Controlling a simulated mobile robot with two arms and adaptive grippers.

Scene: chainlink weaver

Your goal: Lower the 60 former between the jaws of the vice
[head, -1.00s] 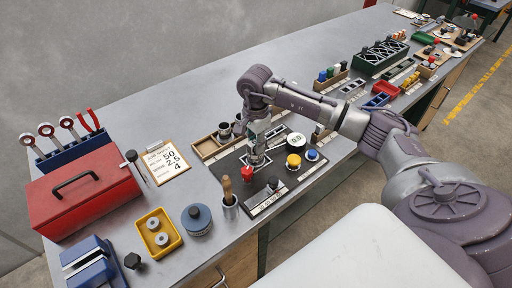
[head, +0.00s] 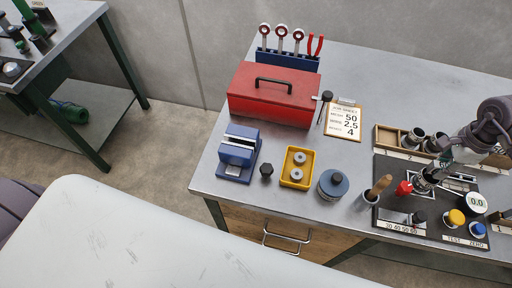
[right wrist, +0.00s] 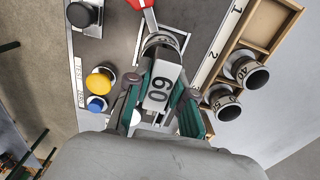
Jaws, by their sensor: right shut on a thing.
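My right gripper (head: 440,170) is at the right of the head view, over the dark mat. The former also shows, small and partly hidden, in the head view (head: 424,182). I cannot tell whether it touches the mat. The blue vice (head: 238,150) stands at the bench's left end, well left of the gripper, with light jaws on top. My left gripper is out of view.
Between vice and mat stand a dark knob (head: 266,170), a yellow tray (head: 312,166), a blue-grey round pot (head: 333,186) and a wooden-handled tool (head: 379,186) in a cup. A red toolbox (head: 272,97) is behind the vice. A red knob (head: 403,188) is beside the former.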

